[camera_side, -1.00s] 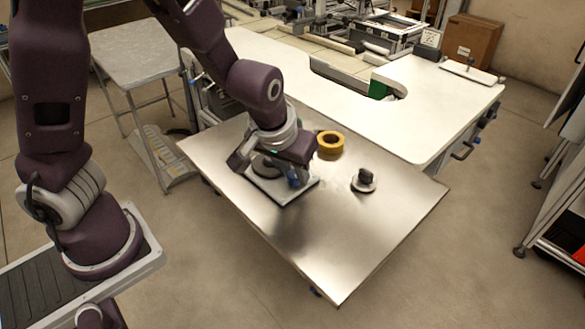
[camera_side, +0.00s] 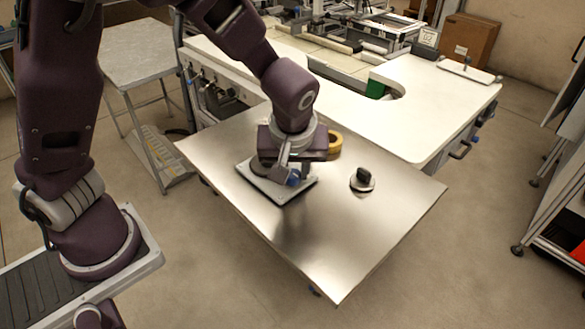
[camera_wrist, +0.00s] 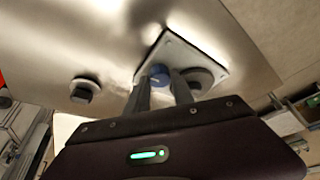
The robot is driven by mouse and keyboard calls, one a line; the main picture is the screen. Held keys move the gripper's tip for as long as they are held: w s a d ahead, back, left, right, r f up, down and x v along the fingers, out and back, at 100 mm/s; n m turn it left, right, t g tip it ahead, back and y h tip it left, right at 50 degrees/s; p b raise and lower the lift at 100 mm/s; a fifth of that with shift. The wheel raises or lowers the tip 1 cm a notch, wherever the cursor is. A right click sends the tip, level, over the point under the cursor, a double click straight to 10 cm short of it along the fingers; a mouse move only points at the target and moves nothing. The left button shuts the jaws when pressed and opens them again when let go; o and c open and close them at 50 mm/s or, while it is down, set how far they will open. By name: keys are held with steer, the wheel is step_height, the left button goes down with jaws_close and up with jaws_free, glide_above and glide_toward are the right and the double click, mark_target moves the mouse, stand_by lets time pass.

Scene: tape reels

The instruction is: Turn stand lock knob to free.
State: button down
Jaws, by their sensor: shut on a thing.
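The stand (camera_side: 262,190) is a grey square plate on the metal table, partly hidden by my arm. It also shows in the wrist view (camera_wrist: 210,53). Its blue lock knob (camera_side: 294,178) sits near one corner of the plate. In the wrist view the blue knob (camera_wrist: 157,74) shows between my two fingers, with a small pale mark on top. My gripper (camera_wrist: 163,84) is shut on the blue knob. A dark round hub (camera_wrist: 197,78) stands beside it on the plate, partly behind a finger. I cannot read any lock or free label.
A yellow tape reel (camera_side: 335,145) lies behind my gripper, partly hidden. A black block on a pale disc (camera_side: 362,180) stands to the right, apart from the stand. The front of the metal table (camera_side: 330,240) is clear. A white bench (camera_side: 420,90) borders it behind.

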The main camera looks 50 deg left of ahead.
steer(key=shift+s, duration=0.1)
steer(key=c, duration=1.1)
jaws_free()
steer(key=v, duration=0.7)
